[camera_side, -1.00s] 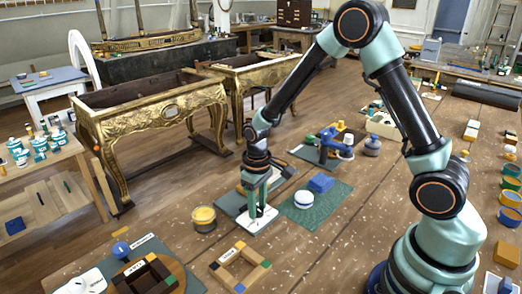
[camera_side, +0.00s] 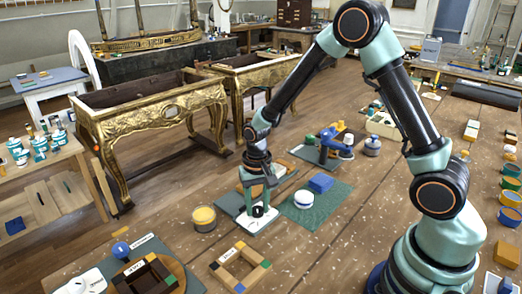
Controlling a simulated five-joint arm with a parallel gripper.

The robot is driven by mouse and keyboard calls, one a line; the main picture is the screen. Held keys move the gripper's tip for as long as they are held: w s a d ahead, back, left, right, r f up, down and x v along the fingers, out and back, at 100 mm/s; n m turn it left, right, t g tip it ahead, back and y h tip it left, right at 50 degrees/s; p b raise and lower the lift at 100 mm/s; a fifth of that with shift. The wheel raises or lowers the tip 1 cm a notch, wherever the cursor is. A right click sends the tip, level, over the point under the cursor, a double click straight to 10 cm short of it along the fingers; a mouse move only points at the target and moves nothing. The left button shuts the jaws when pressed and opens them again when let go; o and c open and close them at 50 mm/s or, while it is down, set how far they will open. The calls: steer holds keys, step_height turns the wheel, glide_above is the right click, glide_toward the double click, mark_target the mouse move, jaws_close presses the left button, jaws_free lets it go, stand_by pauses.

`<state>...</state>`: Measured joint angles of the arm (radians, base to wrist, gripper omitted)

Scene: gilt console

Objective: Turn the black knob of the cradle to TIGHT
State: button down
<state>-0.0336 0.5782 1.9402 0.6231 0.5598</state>
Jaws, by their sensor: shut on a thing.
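My gripper (camera_side: 257,207) points straight down at the middle of the work and is shut on the black knob (camera_side: 257,212). The knob stands on a white plate (camera_side: 244,227), which seems to be part of the cradle. One finger stands on either side of the knob, so only part of it shows. The knob's pointer and any TIGHT marking on the plate are too small or hidden to make out.
A yellow-topped jar (camera_side: 204,218) stands to the left. A wooden square frame (camera_side: 220,268) lies in front.

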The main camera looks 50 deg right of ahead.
mark_target(257, 209)
stand_by(0.4)
steer(key=shift+c, duration=2.3)
jaws_free()
steer(key=shift+r, duration=0.1)
step_height(257, 209, up, 12)
